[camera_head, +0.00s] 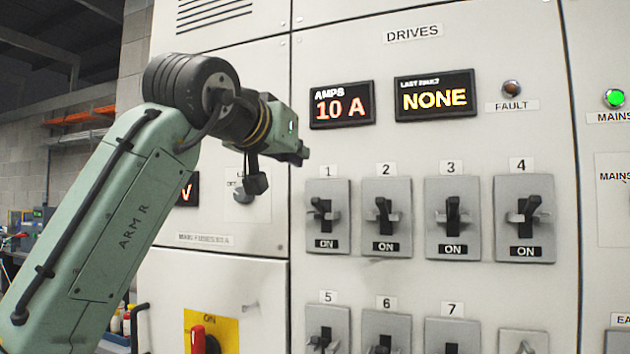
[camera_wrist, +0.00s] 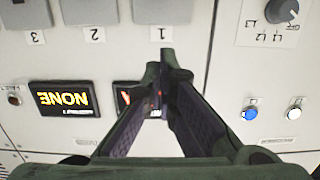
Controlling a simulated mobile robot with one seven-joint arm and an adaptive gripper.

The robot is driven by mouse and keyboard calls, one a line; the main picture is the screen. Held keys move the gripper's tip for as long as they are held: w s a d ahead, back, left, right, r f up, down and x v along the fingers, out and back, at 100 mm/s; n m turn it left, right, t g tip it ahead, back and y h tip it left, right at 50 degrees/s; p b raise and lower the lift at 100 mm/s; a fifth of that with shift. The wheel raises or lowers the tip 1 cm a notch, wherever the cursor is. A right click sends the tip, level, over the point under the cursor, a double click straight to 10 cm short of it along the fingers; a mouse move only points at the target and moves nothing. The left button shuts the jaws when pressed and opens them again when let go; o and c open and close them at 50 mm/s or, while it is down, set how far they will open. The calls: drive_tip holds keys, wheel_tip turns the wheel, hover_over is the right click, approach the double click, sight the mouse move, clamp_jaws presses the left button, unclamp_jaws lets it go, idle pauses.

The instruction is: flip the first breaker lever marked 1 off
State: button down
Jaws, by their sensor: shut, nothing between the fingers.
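The breaker marked 1 (camera_head: 328,229) is at the left of the top row on the DRIVES panel. Its black lever (camera_head: 318,205) stands up, and its tag below reads ON. My gripper (camera_head: 301,153) is shut and empty, above and slightly left of this breaker in the head view. In the wrist view, which is upside down, the shut fingertips (camera_wrist: 164,60) show close to the label 1 (camera_wrist: 162,35). Only the edge of breaker 1's grey plate (camera_wrist: 153,11) shows there, and its lever is out of frame. I cannot tell whether the fingertips touch the panel.
Breakers 2 (camera_head: 385,220), 3 (camera_head: 452,220) and 4 (camera_head: 524,220) stand to the right, all tagged ON. A lower row starts with breaker 5 (camera_head: 327,332). The AMPS display (camera_head: 342,105) reads 10 A. A dark rotary knob (camera_wrist: 281,10) is beside breaker 1.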

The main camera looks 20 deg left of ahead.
drive_tip(key=p, duration=0.3)
hover_over(315, 203)
drive_tip(key=shift+w+d+f, duration=0.1)
drive_tip(key=shift+w+f, duration=0.1)
drive_tip(key=shift+w, duration=0.1)
drive_tip(key=f, duration=0.3)
drive_tip(key=shift+s, duration=0.3)
drive_tip(key=shift+s+f, duration=0.2)
drive_tip(key=shift+f, duration=0.35)
drive_tip(key=shift+b, duration=0.3)
